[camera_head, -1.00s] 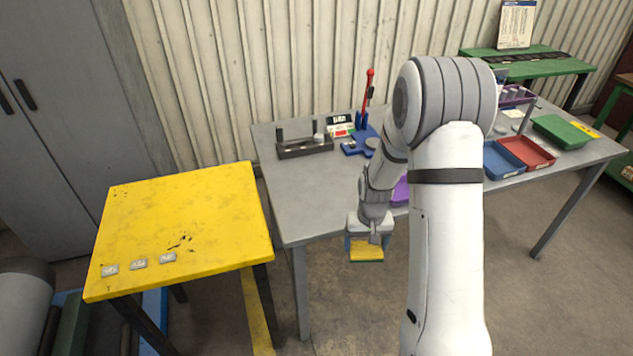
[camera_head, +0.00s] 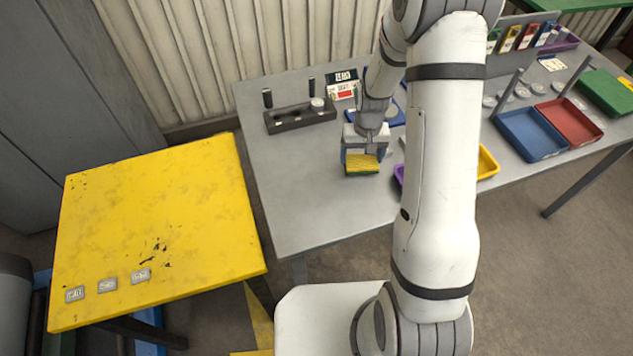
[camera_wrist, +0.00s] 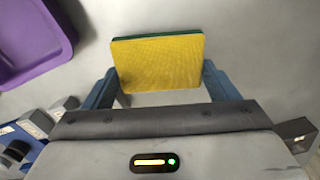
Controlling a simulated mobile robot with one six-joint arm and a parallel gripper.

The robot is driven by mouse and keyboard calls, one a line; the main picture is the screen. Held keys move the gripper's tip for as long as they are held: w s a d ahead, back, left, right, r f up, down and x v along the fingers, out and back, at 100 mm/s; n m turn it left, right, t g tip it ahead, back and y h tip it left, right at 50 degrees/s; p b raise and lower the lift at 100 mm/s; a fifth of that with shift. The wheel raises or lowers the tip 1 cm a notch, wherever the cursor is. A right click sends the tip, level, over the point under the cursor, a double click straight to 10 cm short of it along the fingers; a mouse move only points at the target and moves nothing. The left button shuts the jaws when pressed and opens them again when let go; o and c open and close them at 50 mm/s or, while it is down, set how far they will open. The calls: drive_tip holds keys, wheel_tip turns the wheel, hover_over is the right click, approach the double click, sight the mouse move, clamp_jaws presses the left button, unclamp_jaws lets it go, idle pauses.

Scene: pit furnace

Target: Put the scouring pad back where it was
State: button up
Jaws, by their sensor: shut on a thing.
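The scouring pad (camera_head: 362,164) is yellow with a green layer. My gripper (camera_head: 361,158) is shut on it and holds it over the grey table (camera_head: 290,185), near the front edge. In the wrist view the pad (camera_wrist: 158,64) sits between the two blue-grey fingers of my gripper (camera_wrist: 158,84), with its yellow face towards the camera. Bare grey tabletop shows around it there. I cannot tell how high the pad is above the table.
A purple tray (camera_wrist: 30,40) lies close beside the pad. A dark holder (camera_head: 300,117) stands at the back left of the table. Blue (camera_head: 530,134) and red (camera_head: 570,120) trays stand to the right. The yellow table (camera_head: 150,215) is at the left, mostly bare.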

drive_tip(key=shift+w, duration=0.1)
drive_tip(key=shift+r, duration=0.1)
drive_tip(key=shift+n, duration=0.6)
drive_tip(key=a+r, duration=0.1)
drive_tip(key=s+a+r, duration=0.1)
drive_tip(key=a, duration=0.1)
drive_tip(key=s+a+r, duration=0.1)
drive_tip(key=a, duration=0.1)
drive_tip(key=shift+s+a+r, duration=0.15)
drive_tip(key=shift+a+r, duration=0.05)
drive_tip(key=shift+r, duration=0.05)
drive_tip(key=s+a+r+n, duration=0.2)
drive_tip(key=s+a+r, duration=0.3)
drive_tip(key=s+a, duration=0.15)
hover_over(317, 193)
wheel_tip(317, 193, down, 5)
drive_tip(key=shift+f, duration=0.2)
drive_tip(key=shift+f+p, duration=0.35)
drive_tip(key=shift+f, duration=1.95)
